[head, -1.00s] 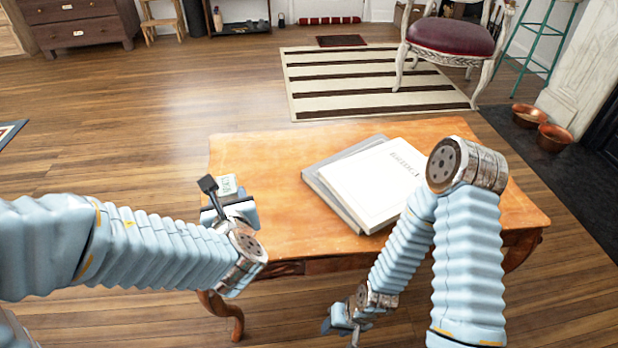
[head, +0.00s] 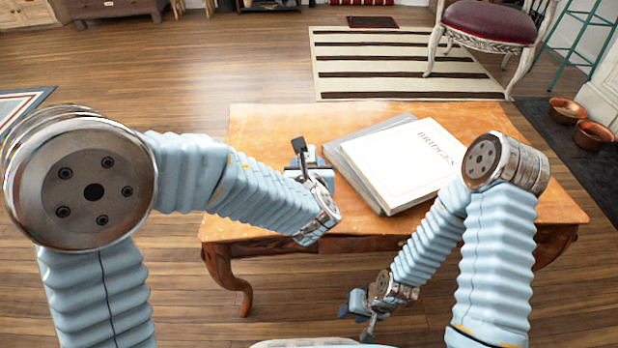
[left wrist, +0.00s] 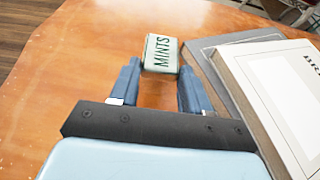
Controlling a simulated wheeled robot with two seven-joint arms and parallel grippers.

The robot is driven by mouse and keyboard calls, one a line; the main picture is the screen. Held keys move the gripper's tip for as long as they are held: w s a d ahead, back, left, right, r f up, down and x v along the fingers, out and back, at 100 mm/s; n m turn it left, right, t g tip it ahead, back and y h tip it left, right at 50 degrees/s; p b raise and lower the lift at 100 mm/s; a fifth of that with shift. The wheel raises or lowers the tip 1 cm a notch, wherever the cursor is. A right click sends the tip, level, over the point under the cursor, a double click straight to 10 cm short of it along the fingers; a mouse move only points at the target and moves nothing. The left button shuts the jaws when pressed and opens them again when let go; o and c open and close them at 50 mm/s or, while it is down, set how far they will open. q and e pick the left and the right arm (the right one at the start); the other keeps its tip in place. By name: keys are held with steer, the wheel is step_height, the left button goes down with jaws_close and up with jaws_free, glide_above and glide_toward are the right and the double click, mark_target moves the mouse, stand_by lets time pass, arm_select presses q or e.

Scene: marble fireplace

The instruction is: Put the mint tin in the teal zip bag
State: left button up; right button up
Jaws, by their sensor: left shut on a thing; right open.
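The mint tin (left wrist: 161,54) is a small pale green box with dark "MINTS" lettering. It sits between the blue fingertips of my left gripper (left wrist: 158,74) in the left wrist view, and the gripper is shut on it. In the head view my left gripper (head: 309,163) is over the wooden table, left of the books, and I cannot make out the tin there. My right gripper (head: 356,321) is open and empty, low in front of the table's near edge. I see no teal zip bag in either view.
A white book (head: 408,168) titled "BRIDGES" lies on a grey book (head: 350,158) on the wooden table (head: 262,125), close to the right of my left gripper. The table's left part and its far strip are clear. A chair (head: 487,22) stands beyond the table.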

arm_select(q)
steer(key=shift+w+f, duration=0.2)
steer(key=shift+f, duration=0.1)
steer(key=shift+w+d+f+b, duration=0.15)
steer(key=shift+f+b, duration=0.1)
steer(key=shift+f, duration=0.65)
steer(key=shift+w+a+f+b, duration=0.1)
steer(key=shift+w+f+b, duration=0.1)
steer(key=shift+f, duration=0.7)
steer(key=shift+f+b, duration=0.25)
steer(key=shift+b, duration=0.1)
steer(key=o, duration=1)
steer(key=shift+r, duration=0.1)
steer(key=shift+o, duration=0.2)
